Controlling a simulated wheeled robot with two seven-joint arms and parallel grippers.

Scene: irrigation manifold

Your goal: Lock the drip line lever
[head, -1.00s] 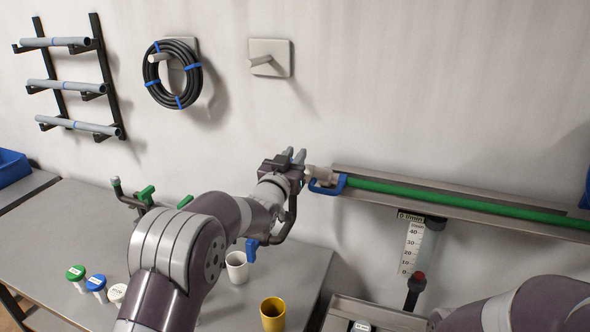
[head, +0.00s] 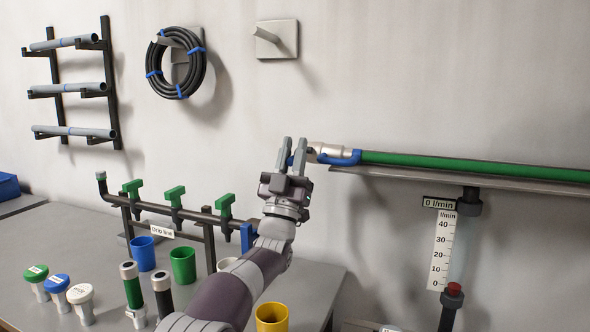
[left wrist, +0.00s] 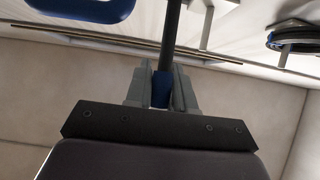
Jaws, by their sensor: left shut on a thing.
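My left gripper (head: 289,150) points up beside the left end of the green pipe, at its pale metal coupling (head: 328,150). It is shut on a dark bar with a blue end (left wrist: 161,88); in the head view only a bit of blue shows between the fingers. I cannot tell where the bar joins. A blue lever (head: 342,159) lies along the coupling, to the right of the gripper; a blue curved part (left wrist: 82,8) shows at the top left of the left wrist view. The drip line manifold (head: 165,210) stands on the table with several green valves.
A blue handle (head: 247,237) hangs at the manifold's right end. Cups, including a yellow one (head: 272,318), and capped pegs stand on the table. A flow gauge (head: 445,248) is below the pipe's rail. A hose coil (head: 176,63) and an empty hook (head: 277,40) are on the wall.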

